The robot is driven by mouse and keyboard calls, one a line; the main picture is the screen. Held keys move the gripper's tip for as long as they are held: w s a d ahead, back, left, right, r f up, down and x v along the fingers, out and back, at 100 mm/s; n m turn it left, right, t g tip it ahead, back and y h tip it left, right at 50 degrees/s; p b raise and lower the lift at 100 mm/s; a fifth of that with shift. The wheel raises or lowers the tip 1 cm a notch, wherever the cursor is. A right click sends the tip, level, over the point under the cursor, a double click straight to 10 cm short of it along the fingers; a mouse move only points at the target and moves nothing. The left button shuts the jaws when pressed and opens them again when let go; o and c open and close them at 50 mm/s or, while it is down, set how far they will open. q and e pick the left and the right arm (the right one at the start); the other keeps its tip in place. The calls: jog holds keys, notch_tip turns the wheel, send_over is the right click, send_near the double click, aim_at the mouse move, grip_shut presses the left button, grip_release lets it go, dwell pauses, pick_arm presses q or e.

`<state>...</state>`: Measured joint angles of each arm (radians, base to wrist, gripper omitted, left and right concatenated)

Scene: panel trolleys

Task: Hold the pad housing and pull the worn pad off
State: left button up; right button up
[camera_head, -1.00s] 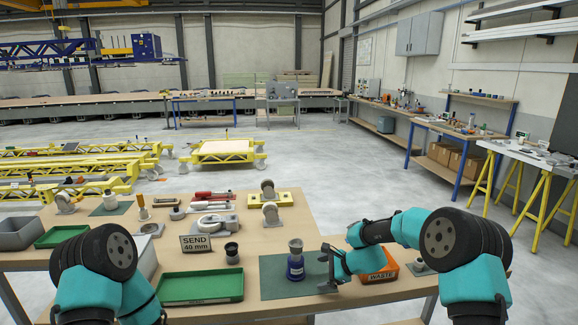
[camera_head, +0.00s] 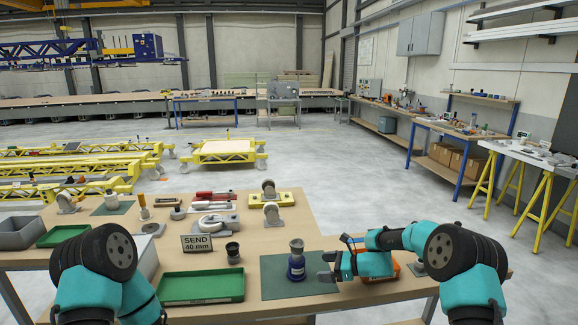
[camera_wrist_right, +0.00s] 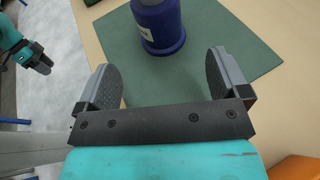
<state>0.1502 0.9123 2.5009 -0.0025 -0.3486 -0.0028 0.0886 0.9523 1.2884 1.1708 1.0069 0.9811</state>
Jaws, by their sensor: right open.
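The blue pad housing (camera_head: 296,268) stands upright on a green mat (camera_head: 272,283), with a paler flared top (camera_head: 297,246) that I take to be the worn pad. My right gripper (camera_head: 327,267) is open and empty, just right of the housing, its fingers pointing at it. In the right wrist view the housing's lower part (camera_wrist_right: 160,25) lies ahead of the two fingers (camera_wrist_right: 162,65), apart from both; its top is out of that view. My left gripper (camera_wrist_right: 40,62) shows small at the upper left of the right wrist view, away from the housing; its jaws are unclear.
A dark cup-shaped part (camera_head: 233,253) stands beside the "SEND 40 mm" sign (camera_head: 197,243). A green tray (camera_head: 201,287) is left of the mat. An orange waste bin (camera_head: 389,268) is partly hidden behind my right arm. Casters and tools fill the table's far side.

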aim_at(300, 268)
jog(key=shift+x, duration=4.85)
jog(key=shift+c, duration=0.2)
jog(key=c, duration=1.1)
jog(key=shift+o, duration=0.2)
